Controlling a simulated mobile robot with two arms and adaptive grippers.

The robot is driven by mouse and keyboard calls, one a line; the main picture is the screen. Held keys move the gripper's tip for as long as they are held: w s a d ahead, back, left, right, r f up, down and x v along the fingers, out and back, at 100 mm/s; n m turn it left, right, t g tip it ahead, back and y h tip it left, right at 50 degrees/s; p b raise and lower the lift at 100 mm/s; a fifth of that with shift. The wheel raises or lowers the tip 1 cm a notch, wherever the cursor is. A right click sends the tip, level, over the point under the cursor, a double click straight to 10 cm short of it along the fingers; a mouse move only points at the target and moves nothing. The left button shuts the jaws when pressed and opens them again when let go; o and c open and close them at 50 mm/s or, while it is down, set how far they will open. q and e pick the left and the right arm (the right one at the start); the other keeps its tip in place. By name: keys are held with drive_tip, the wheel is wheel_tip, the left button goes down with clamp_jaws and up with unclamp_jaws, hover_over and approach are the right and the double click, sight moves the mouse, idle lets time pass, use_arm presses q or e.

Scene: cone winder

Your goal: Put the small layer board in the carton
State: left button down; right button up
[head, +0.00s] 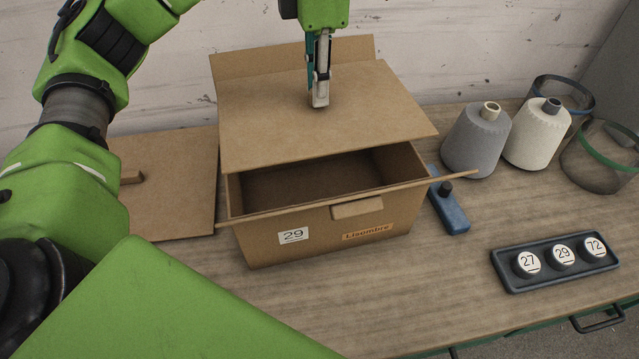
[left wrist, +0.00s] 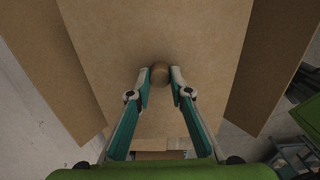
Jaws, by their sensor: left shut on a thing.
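A brown layer board (head: 270,125) hangs over the rear part of the open carton (head: 330,235), covering much of its opening. My left gripper (head: 320,103) comes down from above and is shut on the board's knob. In the left wrist view the fingertips (left wrist: 160,80) close on the round knob (left wrist: 160,72) at the middle of the board (left wrist: 150,30). The front of the carton's dark inside shows below the board's front edge. Whether the board touches the carton walls is hidden. My right gripper is not in view.
Another board (head: 180,195) with a small block-like grip lies left of the carton. Grey and cream cones (head: 477,142) (head: 537,135), clear green-rimmed and blue-rimmed containers, a blue tool (head: 449,210) and a tray of numbered discs (head: 556,262) stand right. The carton's flaps stick outward.

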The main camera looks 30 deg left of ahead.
sight(317, 120)
use_arm(q)
drive_tip(key=shift+w+f, duration=0.1)
drive_tip(key=shift+f, duration=0.35)
drive_tip(key=f, duration=0.4)
drive_tip(key=s+f, duration=0.1)
drive_tip(key=f, duration=0.1)
drive_tip(key=shift+d+b, duration=0.15)
drive_tip(key=shift+b, duration=0.2)
drive_tip(key=f, duration=0.5)
drive_tip(key=f+p, duration=0.1)
drive_tip(key=f, duration=1)
drive_tip(key=shift+w, duration=0.25)
drive_tip(key=shift+f+p, duration=0.3)
drive_tip(key=shift+f, duration=0.3)
wheel_tip(317, 120, down, 3)
drive_tip(key=shift+f+p, duration=0.1)
drive_tip(key=shift+p, duration=0.35)
drive_tip(key=shift+f, duration=0.35)
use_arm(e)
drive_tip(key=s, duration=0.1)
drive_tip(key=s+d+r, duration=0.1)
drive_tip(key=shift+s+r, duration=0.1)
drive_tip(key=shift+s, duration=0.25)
use_arm(q)
drive_tip(key=shift+f, duration=0.1)
